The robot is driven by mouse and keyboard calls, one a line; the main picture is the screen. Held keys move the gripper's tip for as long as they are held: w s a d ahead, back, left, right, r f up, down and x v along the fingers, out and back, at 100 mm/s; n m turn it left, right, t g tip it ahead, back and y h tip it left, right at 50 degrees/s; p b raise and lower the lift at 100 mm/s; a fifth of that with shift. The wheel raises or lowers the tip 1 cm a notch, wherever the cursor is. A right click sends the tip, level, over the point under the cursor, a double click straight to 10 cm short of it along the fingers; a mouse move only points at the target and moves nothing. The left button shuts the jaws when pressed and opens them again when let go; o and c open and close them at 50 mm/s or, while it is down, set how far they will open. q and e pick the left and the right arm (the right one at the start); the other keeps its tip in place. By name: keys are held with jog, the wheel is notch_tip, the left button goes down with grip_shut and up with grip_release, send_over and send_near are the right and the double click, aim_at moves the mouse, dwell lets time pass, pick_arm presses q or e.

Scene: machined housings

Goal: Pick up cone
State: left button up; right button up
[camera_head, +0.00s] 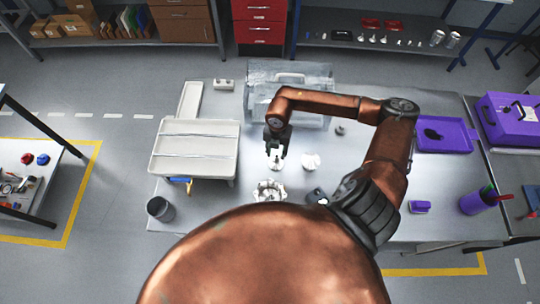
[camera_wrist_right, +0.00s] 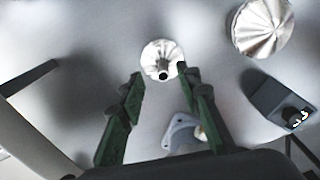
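A small pale fluted cone-like piece (camera_wrist_right: 150,50) with a dark round top stands on the table in the wrist view. It also shows in the head view (camera_head: 275,164), just below my right gripper (camera_head: 277,150). In the wrist view, the right gripper's two green fingers (camera_wrist_right: 160,78) are apart, with the tips at the near side of this piece. I cannot tell whether they touch it. A larger fluted metal piece (camera_wrist_right: 262,25) stands to its right, also seen in the head view (camera_head: 311,161). My left gripper is not in view.
A toothed metal part (camera_head: 269,190) lies nearer me. A dark device (camera_wrist_right: 270,98) sits right of the fingers, a grey bracket (camera_wrist_right: 180,132) between them. A dark cup (camera_head: 160,209) is front left.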

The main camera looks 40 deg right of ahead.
aim_at(277, 156)
jog(key=shift+s+f+p, duration=0.6)
jog(key=shift+s+f, duration=0.45)
jog(key=shift+f, duration=0.1)
jog(key=w+f, duration=0.1)
jog(key=f, duration=0.2)
jog(key=shift+w, duration=0.4)
jog(key=shift+s+f, duration=0.1)
jog(key=shift+f, duration=0.15)
jog(key=shift+s+r, duration=0.1)
jog(key=shift+s, duration=0.15)
jog(key=shift+c, duration=0.3)
jog(key=shift+w, duration=0.4)
jog(key=c, duration=0.5)
jog(key=shift+s, duration=0.25)
grip_shut()
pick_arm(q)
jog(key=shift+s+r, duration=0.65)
